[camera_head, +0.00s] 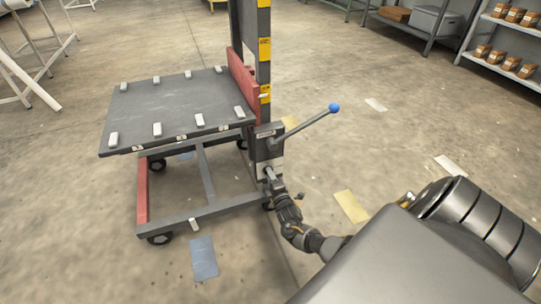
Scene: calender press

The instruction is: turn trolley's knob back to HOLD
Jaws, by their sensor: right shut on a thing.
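The trolley (170,112) stands left of centre, with a dark platform, a red-and-grey wheeled frame and a tall mast. A grey control box (266,143) sits low on the mast. A long lever (309,124) with a blue ball end sticks out from the box to the upper right. My right gripper (271,179) is at the lower part of the box, shut on the knob there. The knob itself is mostly hidden by the gripper, and its setting cannot be read. My left gripper is not in view.
Several small pale blocks lie along the platform's edges. Metal shelves (500,62) with brown containers stand at the upper right. White trestle legs (40,55) stand at the upper left.

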